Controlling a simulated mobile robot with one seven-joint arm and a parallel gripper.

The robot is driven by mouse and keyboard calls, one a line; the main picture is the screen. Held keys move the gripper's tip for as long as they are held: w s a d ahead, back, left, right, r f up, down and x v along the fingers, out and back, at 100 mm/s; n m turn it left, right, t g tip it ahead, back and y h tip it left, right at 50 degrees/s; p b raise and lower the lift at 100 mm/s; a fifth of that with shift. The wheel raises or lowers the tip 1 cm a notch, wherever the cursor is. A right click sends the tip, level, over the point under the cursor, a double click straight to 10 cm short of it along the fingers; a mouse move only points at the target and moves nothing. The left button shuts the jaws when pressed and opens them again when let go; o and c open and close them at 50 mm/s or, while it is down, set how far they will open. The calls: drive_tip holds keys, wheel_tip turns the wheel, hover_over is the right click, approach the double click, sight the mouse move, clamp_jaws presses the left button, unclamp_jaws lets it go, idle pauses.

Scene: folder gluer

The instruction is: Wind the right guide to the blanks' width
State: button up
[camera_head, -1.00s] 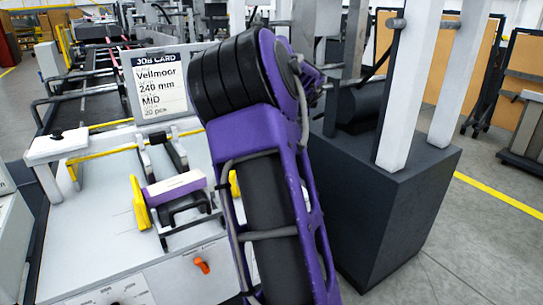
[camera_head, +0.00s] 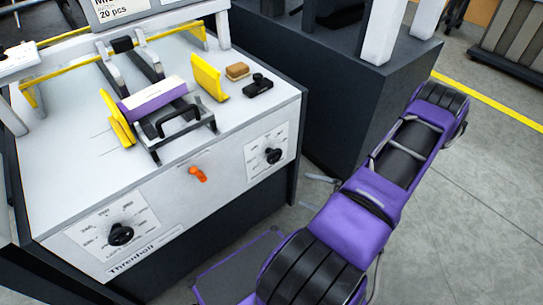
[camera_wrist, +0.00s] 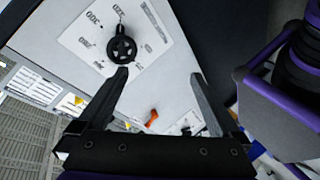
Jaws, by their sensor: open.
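The right guide (camera_head: 208,78) is an upright yellow plate on the machine's top, with a gap between it and the blanks. The blanks (camera_head: 155,100) are a purple-and-white stack beside the left yellow guide (camera_head: 118,120). The pointer reading is unclear. My gripper (camera_wrist: 159,73) is open and empty. In the wrist view the knob lies past the left fingertip, not between the fingers. In the head view the gripper's fingers show only small, right of the panel.
A left dial (camera_head: 121,234) and an orange switch (camera_head: 197,174) are on the same panel. A black handle (camera_head: 182,122) stands before the blanks. A dark cabinet (camera_head: 340,90) stands close at right.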

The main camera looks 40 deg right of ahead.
sight(276, 158)
drive_tip(key=w+m+t+h, duration=0.1)
drive_tip(key=w+m, duration=0.1)
drive_tip(key=w, duration=0.3)
drive_tip(key=w+a+r+m+t+h+b, duration=0.1)
drive_tip(key=w+m+t, duration=0.1)
drive_tip(key=w, duration=0.4)
drive_tip(key=w+r+m+t+h, duration=0.1)
drive_tip(key=w+m+h, duration=0.1)
drive_tip(key=w+m, duration=0.2)
drive_tip(key=shift+w+a, duration=0.25)
drive_tip(key=shift+w, duration=0.85)
drive_tip(key=c, duration=1.2)
drive_tip(key=shift+o, duration=0.2)
